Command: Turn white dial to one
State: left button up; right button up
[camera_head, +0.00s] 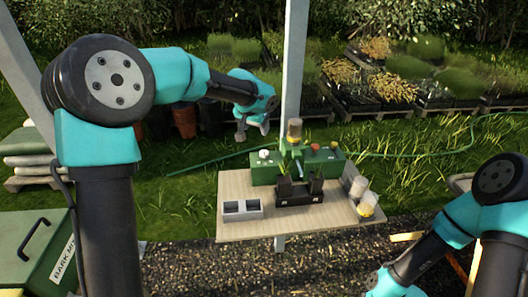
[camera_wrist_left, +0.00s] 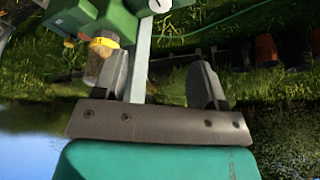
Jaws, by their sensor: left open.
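The white dial (camera_head: 264,154) sits at the left end of a green machine (camera_head: 265,172) on the table. In the left wrist view, the white dial (camera_wrist_left: 160,5) shows at the top edge, partly cut off, beyond the fingertips. My left gripper (camera_head: 252,130) is open and empty, above and slightly left of the dial, apart from it. Its two fingers (camera_wrist_left: 163,72) are spread wide in the wrist view. The dial's setting is too small to read. My right arm comes in at the lower right; its gripper is out of frame.
A tan container (camera_head: 294,130) stands on the machine, with a red knob (camera_head: 315,147) to its right. A dark rack (camera_head: 298,192), a grey two-compartment block (camera_head: 242,208) and clear cups (camera_head: 368,204) are on the wooden table (camera_head: 270,230). A pale post rises behind the machine.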

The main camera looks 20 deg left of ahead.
aim_at(264, 152)
pick_arm(q)
jog(key=x, duration=1.6)
jog(key=shift+s+f, duration=0.1)
jog(key=shift+c, duration=0.4)
jog(key=c, duration=0.8)
jog(key=shift+c, duration=0.2)
